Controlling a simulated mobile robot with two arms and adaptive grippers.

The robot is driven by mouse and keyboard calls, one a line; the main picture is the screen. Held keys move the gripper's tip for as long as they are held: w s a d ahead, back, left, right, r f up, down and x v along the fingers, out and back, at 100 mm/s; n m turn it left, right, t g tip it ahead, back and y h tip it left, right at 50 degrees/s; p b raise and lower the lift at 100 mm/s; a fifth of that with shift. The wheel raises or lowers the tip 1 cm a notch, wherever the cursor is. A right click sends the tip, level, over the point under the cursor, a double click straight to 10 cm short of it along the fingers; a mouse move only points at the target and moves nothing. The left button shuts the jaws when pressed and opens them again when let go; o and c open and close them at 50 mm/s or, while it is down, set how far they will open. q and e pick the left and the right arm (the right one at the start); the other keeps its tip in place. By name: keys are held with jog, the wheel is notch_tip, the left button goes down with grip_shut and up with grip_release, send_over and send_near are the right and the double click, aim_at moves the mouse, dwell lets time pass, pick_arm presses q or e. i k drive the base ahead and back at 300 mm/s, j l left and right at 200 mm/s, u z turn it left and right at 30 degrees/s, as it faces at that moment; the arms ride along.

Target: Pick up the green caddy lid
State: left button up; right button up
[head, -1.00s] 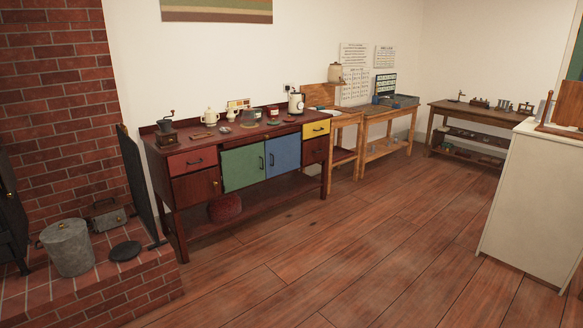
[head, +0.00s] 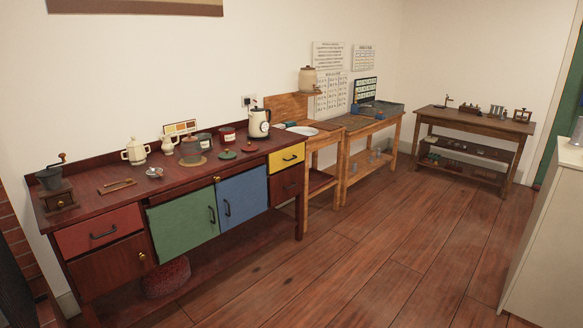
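A small round green lid (head: 228,155), which looks like the green caddy lid, lies on the top of the dark red sideboard (head: 110,187) near its front edge. A red lid (head: 250,148) lies just right of it. Behind them stand a dark caddy (head: 204,141) and a red caddy (head: 228,134) with a pale label. Neither of my grippers is in view.
A cream kettle (head: 259,123) stands behind the red lid. A teapot (head: 135,151), small bowl (head: 154,173) and coffee grinder (head: 55,187) stand to the left. The wooden floor (head: 340,270) before the sideboard is clear. A white cabinet (head: 555,240) stands at right.

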aim_at(227, 155)
jog(key=i+l, duration=0.15)
jog(key=i, duration=0.5)
jog(key=i+l, duration=0.1)
jog(key=i, duration=0.55)
jog(key=i+l, duration=0.15)
jog(key=i, duration=0.5)
jog(key=i+l+u, duration=1.35)
jog(key=l+u, duration=0.3)
jog(key=l, duration=0.15)
